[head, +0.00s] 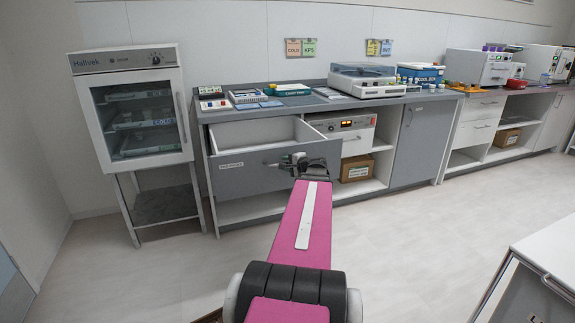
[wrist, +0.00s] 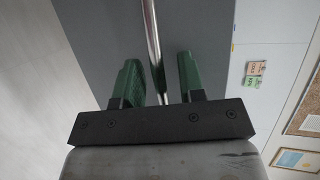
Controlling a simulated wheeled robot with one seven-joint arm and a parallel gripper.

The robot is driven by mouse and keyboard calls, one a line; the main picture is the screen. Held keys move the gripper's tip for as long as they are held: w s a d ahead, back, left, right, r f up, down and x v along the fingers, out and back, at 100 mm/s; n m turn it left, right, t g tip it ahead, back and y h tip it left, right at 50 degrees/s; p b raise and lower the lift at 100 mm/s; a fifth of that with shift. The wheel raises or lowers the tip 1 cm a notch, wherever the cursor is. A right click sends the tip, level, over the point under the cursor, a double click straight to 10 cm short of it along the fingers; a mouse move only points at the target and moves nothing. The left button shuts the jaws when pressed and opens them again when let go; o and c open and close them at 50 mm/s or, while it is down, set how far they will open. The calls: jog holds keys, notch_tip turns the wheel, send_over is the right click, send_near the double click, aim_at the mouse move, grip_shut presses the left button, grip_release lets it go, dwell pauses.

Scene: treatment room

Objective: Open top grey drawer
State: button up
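The top grey drawer (head: 238,180) is pulled well out of the counter at the left, and its white inside shows empty where visible. Its grey front carries a label at the upper left. My gripper (head: 298,163) is at the right part of the drawer front. In the wrist view, the shiny metal handle (wrist: 152,35) runs between the two green fingers of my gripper (wrist: 160,75). The fingers stand apart, with a visible gap to the handle on both sides. The grey drawer front also fills the middle of the wrist view (wrist: 205,40).
A glass-door cabinet (head: 140,120) on a stand is left of the drawer. The countertop (head: 310,104) holds several devices and trays. A cardboard box (head: 357,168) sits on a shelf to the right. A white cart (head: 545,250) is at the lower right. The floor between is clear.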

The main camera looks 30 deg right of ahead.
jog(key=v, duration=1)
jog(key=shift+s+r, duration=0.15)
jog(key=shift+s, duration=0.25)
jog(key=shift+d, duration=0.1)
jog(key=w+a+f+n+g+y, duration=0.1)
jog(key=w+a+f+n+g, duration=0.1)
jog(key=a+f, duration=0.35)
jog(key=w+a+f+n+g+y, duration=0.1)
jog(key=w+a+f+n+g, duration=0.15)
jog(key=a, duration=0.55)
jog(key=w+a+f+n+g+y, duration=0.1)
jog(key=w+a+f+n+g, duration=0.2)
jog(key=a, duration=0.4)
jog(key=s+a+f+n+g+h, duration=0.2)
jog(key=a+f, duration=0.4)
jog(key=a, duration=0.5)
jog(key=s+a+f+n+g+h, duration=0.3)
jog(key=s+a+f+n+g, duration=0.1)
jog(key=a, duration=0.7)
notch_tip(320, 180, down, 2)
jog(key=n+g, duration=0.1)
jog(key=n, duration=0.2)
jog(key=shift+s+a, duration=0.2)
jog(key=shift+s, duration=0.2)
jog(key=shift+f+n, duration=0.1)
jog(key=shift+n, duration=0.15)
